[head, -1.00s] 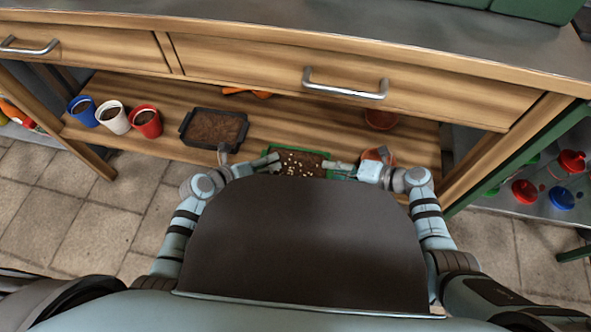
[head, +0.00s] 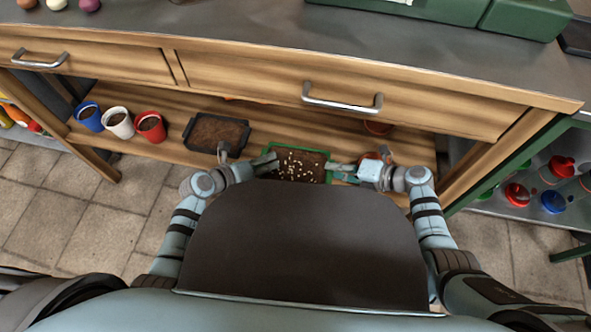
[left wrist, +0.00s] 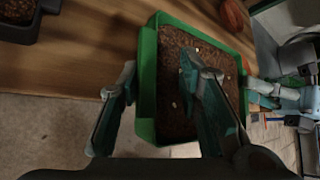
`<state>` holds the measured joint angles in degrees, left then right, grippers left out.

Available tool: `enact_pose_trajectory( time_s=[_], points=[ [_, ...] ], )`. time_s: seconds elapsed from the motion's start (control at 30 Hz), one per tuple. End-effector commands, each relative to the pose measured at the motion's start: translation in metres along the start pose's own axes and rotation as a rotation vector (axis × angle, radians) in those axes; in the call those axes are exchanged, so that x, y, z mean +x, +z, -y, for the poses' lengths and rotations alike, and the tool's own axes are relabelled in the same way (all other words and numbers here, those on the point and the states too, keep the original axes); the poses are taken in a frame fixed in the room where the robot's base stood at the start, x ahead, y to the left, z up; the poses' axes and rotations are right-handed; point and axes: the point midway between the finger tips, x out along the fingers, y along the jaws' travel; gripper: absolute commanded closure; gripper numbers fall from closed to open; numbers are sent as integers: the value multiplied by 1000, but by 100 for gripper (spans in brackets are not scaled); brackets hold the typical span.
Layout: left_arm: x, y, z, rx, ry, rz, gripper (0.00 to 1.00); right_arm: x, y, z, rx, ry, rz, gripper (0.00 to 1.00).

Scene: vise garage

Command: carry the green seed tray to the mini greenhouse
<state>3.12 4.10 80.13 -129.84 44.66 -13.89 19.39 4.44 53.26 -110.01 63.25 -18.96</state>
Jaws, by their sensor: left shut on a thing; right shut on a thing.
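The green seed tray (head: 327,176) is filled with dark soil dotted with pale seeds. It is held between my two grippers in front of the lower shelf. My left gripper (head: 268,163) is shut on its left side. In the left wrist view, one finger is outside the tray's green rim (left wrist: 147,85) and the other is over the soil. My right gripper (head: 342,170) is shut on the opposite side and also shows in the left wrist view (left wrist: 255,87). The mini greenhouse cannot be made out.
A black soil tray (head: 216,132) and blue, white and red pots (head: 118,122) stand on the wooden shelf (head: 180,153). A terracotta pot (head: 372,158) is behind my right gripper. The bench drawers (head: 440,105) overhang the shelf. A green rack (head: 500,172) stands at right.

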Motion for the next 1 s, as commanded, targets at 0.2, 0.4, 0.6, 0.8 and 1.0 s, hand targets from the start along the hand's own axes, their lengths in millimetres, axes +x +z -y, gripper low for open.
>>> enact_pose_trajectory(
  time_s=[0.2,0.4,0.6,0.8,1.0],
  points=[
    [-9,8,7,5,5,-2,100,-7,4,-16,-3,7,-1,100],
    [-8,7,6,4,5,-2,100,-6,3,-15,-3,8,-1,100],
    [-8,7,7,4,4,-2,100,-6,3,-15,-3,9,-1,100],
    [-8,7,7,4,4,-2,100,-6,3,-16,-3,10,-2,100],
    [-11,10,11,6,2,-2,100,-8,4,-21,-4,12,-2,100]
  ],
)
